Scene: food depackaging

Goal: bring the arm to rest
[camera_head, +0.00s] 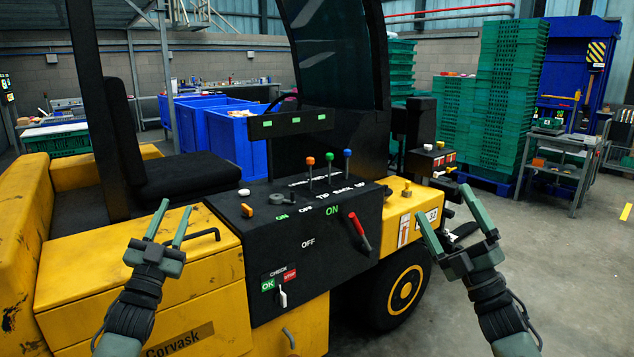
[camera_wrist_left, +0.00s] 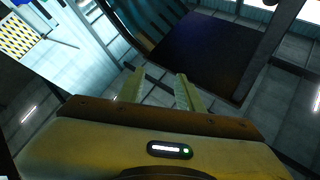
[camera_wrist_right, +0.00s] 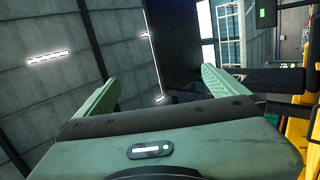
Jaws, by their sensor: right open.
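My left gripper (camera_head: 169,225) is raised in front of the yellow vehicle's left side, its fingers pointing up. Its two fingers also show in the left wrist view (camera_wrist_left: 160,92), apart with nothing between them. My right gripper (camera_head: 450,212) is raised in front of the vehicle's right end, near the front wheel. Its fingers are spread wide and empty, as the right wrist view (camera_wrist_right: 158,92) also shows. Neither gripper is seen holding anything.
A yellow and black vehicle (camera_head: 205,290) fills the front, with a black control panel (camera_head: 300,225) carrying levers and a red handle (camera_head: 359,231). Blue bins (camera_head: 237,140) stand behind it. Tall stacks of green crates (camera_head: 500,105) and a grey cart (camera_head: 556,165) stand right. Floor at lower right is clear.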

